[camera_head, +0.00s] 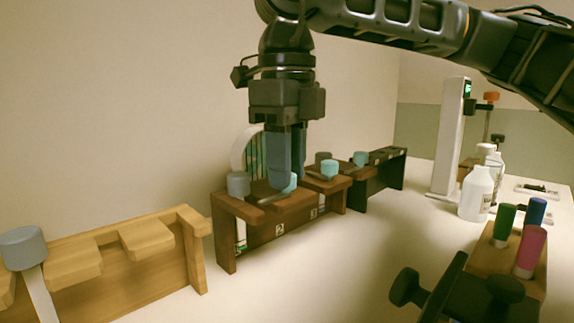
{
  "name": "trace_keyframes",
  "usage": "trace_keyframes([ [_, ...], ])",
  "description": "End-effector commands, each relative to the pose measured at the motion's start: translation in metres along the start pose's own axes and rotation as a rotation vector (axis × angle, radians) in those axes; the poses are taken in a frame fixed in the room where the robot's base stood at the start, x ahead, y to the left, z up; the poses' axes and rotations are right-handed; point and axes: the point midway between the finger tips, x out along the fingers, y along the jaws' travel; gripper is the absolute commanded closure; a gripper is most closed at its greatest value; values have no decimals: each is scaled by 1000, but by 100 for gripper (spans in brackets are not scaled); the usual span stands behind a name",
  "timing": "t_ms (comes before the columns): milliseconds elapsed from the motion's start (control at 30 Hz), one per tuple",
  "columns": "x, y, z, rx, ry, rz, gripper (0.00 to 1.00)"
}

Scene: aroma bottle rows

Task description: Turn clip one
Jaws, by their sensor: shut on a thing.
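My gripper (284,186) points straight down over the brown wooden rack (262,232) in the middle of the view. Its fingers are shut on a light-blue cap (292,184), which shows just right of the fingertips and is partly hidden by them. A dark clip-like piece (268,197) lies on the rack top beside the fingertips. A grey cap (238,184) stands to the left on the same rack. I cannot tell for sure which clip is number one; the small labels on the rack front are hard to read.
A lighter wooden rack (120,280) with a grey-topped piece (23,247) is at left. Another light-blue cap (329,169) and a dark rack (388,170) stand behind. White bottles (478,193) and coloured tubes (530,250) are at right.

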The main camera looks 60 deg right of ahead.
Motion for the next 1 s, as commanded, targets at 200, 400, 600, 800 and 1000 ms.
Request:
trace_keyframes([
  [200,-1,0,0,-2,-2,0,100],
  [400,0,0,0,-2,-2,0,61],
  [600,0,0,0,-1,-1,0,46],
  [800,-1,0,0,0,-1,0,46],
  [1000,-15,0,0,0,-1,-1,46],
])
